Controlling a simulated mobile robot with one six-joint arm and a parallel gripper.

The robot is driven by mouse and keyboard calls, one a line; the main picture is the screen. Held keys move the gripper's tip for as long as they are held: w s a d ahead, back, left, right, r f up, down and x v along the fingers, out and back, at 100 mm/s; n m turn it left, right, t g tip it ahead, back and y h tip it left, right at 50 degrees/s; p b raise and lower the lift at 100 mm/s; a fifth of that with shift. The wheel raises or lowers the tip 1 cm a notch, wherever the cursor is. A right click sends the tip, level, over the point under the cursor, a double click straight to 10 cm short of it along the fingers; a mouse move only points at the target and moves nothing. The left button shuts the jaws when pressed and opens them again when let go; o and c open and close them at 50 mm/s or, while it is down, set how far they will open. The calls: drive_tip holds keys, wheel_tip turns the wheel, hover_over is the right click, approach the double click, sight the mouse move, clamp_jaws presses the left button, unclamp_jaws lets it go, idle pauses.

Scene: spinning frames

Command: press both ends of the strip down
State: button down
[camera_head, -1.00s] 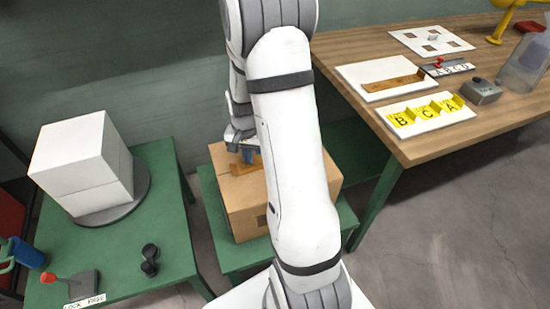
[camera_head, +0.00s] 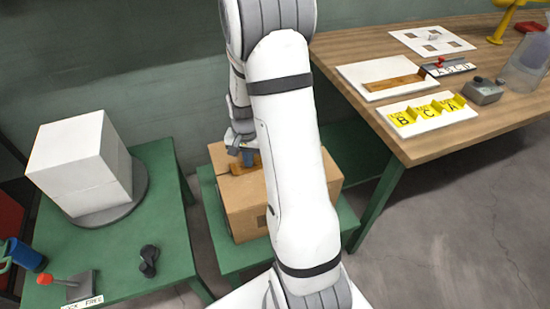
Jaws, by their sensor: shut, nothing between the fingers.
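An orange-brown strip (camera_head: 237,169) lies on top of a cardboard box (camera_head: 240,200). My gripper (camera_head: 248,160) is shut and empty, pointing down at the strip on the box's top. I cannot tell whether its tips touch the strip. My white arm hides the right part of the box and perhaps the strip's right end. Another brown strip (camera_head: 392,83) lies on a white board (camera_head: 366,72) on the wooden table.
The box stands on a low green table (camera_head: 226,252). At left, a white block (camera_head: 80,165) sits on a round turntable (camera_head: 118,208) beside a red-knobbed lever (camera_head: 46,279). The wooden table (camera_head: 440,145) at right carries yellow lettered blocks (camera_head: 428,110).

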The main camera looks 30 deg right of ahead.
wheel_tip(320, 180, up, 8)
drive_tip(key=p, duration=0.5)
drive_tip(key=shift+p, duration=0.3)
wheel_tip(320, 180, down, 6)
drive_tip(key=n+b, duration=0.4)
drive_tip(key=n, duration=0.2)
drive_tip(key=shift+f, duration=0.2)
idle(0.6)
drive_tip(key=shift+f, duration=0.25)
idle(2.0)
drive_tip(key=shift+f+b, duration=0.6)
drive_tip(key=shift+f, duration=0.05)
drive_tip(key=shift+r, duration=0.1)
